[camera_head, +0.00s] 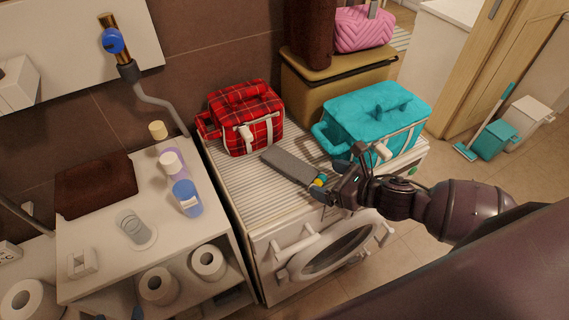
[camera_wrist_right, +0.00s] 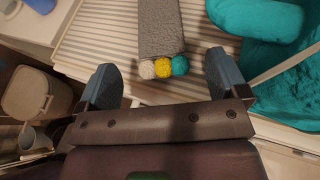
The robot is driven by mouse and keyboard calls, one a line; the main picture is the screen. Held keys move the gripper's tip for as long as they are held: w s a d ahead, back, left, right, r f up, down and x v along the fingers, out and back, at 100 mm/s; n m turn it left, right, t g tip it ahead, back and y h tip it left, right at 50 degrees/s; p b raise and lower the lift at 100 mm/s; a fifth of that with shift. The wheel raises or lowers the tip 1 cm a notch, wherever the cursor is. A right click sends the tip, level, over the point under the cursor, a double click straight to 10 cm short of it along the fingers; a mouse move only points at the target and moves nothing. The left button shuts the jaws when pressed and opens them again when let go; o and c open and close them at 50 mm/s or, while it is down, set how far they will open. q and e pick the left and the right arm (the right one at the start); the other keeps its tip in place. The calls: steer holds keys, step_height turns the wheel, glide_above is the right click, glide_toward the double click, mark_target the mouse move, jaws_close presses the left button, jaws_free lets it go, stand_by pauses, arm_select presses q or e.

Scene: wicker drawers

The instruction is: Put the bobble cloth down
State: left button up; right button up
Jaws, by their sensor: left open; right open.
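The bobble cloth (camera_head: 290,165) is a grey strip lying on the ribbed top of the white washing machine (camera_head: 232,190). In the right wrist view the cloth (camera_wrist_right: 160,28) ends in white, yellow and teal bobbles. My right gripper (camera_head: 338,176) is at the bobble end, near the machine's front edge. In its wrist view the open fingers (camera_wrist_right: 163,80) stand apart on either side of the bobbles, touching neither the cloth nor the bobbles. Only the blue fingertips of my left gripper (camera_head: 178,313) show at the bottom edge, spread apart, with nothing visible between them.
A red plaid bag (camera_head: 246,118) and a teal bag (camera_head: 378,115) stand on the machine, beside the cloth. A white shelf (camera_head: 100,215) with bottles, a glass and toilet rolls stands left. A tan box (camera_head: 335,85) is behind. The ribbed top is clear left of the cloth.

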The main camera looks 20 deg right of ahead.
mark_target(311, 176)
steer(key=shift+f+x, duration=0.15)
steer(key=shift+x, duration=1.2)
steer(key=shift+f+x, duration=0.2)
steer(key=shift+x, duration=1.15)
steer(key=shift+s, duration=0.15)
steer(key=shift+d, duration=0.1)
steer(key=c, duration=1.1)
